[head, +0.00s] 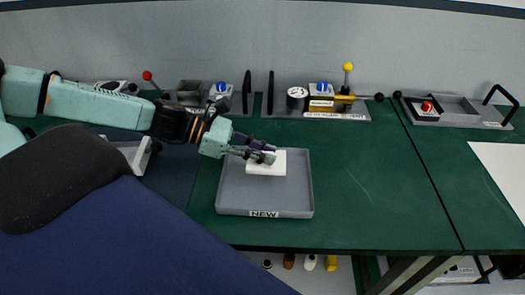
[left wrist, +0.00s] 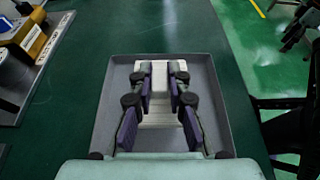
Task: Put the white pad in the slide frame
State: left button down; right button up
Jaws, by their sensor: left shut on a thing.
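The white pad (head: 266,168) is in the grey tray marked NEW (head: 229,203), at the middle of the green table. My left gripper (head: 267,154) reaches in from the left and is shut on the pad. In the left wrist view, the gripper's fingers (left wrist: 160,72) lie on both sides of the white pad (left wrist: 158,119), above the grey tray floor. I cannot tell whether the pad touches that floor. I cannot tell for sure which fixture is the slide frame. My right gripper is not in view.
A row of devices stands at the back, including a yellow-knobbed lever (head: 347,67) and a round gauge (head: 296,97). The green table right of the NEW tray is clear.

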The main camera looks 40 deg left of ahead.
pick_arm(q)
jog(key=shift+r+p, duration=1.15)
jog(key=shift+r, duration=0.5)
